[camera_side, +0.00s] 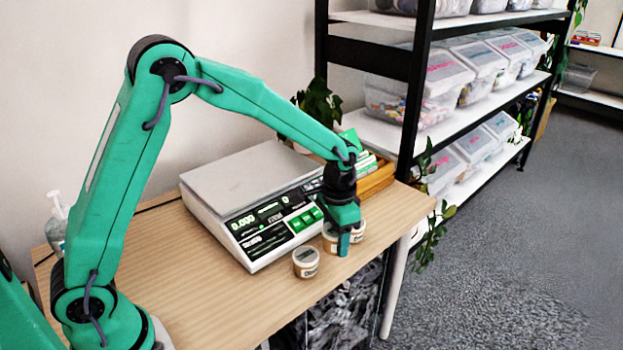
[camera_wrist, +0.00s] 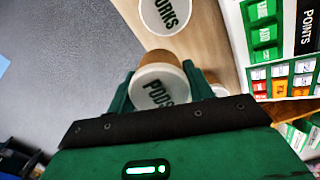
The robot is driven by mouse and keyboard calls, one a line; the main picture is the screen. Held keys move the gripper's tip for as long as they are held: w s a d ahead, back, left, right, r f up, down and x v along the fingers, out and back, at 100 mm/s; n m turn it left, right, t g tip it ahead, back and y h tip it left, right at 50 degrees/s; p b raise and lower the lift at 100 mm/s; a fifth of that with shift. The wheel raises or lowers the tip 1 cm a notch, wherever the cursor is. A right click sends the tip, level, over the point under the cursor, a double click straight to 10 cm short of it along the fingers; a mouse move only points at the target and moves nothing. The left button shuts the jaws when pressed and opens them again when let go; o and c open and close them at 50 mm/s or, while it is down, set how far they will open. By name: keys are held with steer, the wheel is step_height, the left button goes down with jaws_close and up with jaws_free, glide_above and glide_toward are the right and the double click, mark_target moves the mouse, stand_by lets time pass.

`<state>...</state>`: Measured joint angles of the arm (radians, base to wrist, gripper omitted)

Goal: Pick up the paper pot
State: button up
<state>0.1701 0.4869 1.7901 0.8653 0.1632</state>
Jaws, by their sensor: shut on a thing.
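The paper pot (camera_wrist: 155,90), with a brown side and a white lid reading "PODS", sits between the two fingers of my gripper (camera_wrist: 158,86) in the wrist view. The fingers are shut on it, one on each side. In the side view my gripper (camera_side: 342,236) points down near the table's front edge, right of the scale. Pots show on both sides of its near finger there, partly hidden. I cannot tell from this view whether the held pot is clear of the table.
A scale (camera_side: 235,180) stands close behind. Shelving with clear bins (camera_side: 430,85) rises behind right. The wooden table (camera_side: 215,305) is bare at front left.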

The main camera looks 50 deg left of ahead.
steer(key=s+d+r, duration=0.3)
steer(key=d+r, duration=0.1)
steer(key=d, duration=0.1)
steer(key=shift+s+d, duration=0.15)
steer(key=shift+s, duration=0.25)
steer(key=shift+w, duration=0.1)
steer(key=w+a+r, duration=0.3)
steer(key=a+r, duration=0.3)
steer(key=a, duration=0.6)
steer(key=w+a+r, duration=0.2)
steer(key=a+r, duration=0.3)
steer(key=a, duration=0.6)
glide_above(266, 177)
steer(key=shift+n, duration=0.4)
step_height(266, 177, down, 7)
steer(key=shift+w, duration=0.1)
steer(key=shift+f, duration=2)
steer(key=shift+f, duration=0.15)
